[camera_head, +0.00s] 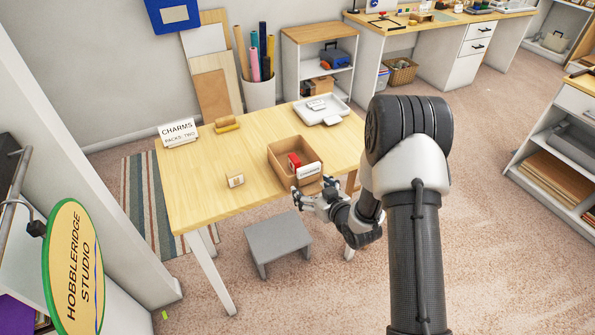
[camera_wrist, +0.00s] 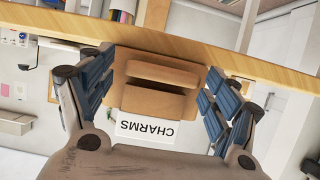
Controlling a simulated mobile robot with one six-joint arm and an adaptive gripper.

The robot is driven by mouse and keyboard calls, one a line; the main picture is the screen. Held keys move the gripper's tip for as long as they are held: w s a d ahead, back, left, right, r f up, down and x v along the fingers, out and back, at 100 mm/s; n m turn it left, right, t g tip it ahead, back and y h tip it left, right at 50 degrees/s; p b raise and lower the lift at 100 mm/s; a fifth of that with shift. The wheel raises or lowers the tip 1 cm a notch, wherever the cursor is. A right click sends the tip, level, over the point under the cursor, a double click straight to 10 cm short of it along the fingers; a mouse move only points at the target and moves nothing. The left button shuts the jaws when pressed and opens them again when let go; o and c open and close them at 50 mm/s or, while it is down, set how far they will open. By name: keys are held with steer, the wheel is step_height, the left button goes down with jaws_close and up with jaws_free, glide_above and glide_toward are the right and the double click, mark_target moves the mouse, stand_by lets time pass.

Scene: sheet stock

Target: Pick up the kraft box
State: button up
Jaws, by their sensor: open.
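A small kraft box (camera_head: 235,180) with a pale face stands on the wooden table (camera_head: 205,195), near its front edge and left of an open brown bin (camera_head: 283,163). My gripper (camera_head: 311,188) is open at the table's front edge, just before the bin and right of the kraft box. In the upside-down wrist view, the bin (camera_wrist: 155,103) with its CHARMS label shows between my open fingers (camera_wrist: 158,68). A small brown patch beside the right finger may be the kraft box; I cannot tell.
A CHARMS sign (camera_head: 178,132), a yellow-brown roll (camera_head: 227,124) and a white tray (camera_head: 321,108) stand along the table's back. A grey stool (camera_head: 278,238) is below the front edge. The tabletop around the kraft box is clear.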

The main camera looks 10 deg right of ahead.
steer(key=shift+c, duration=0.3)
steer(key=c, duration=1.1)
steer(key=shift+r, duration=0.15)
steer(key=shift+c, duration=0.2)
step_height(320, 180, up, 20)
steer(key=p, duration=0.5)
steer(key=shift+p, duration=0.35)
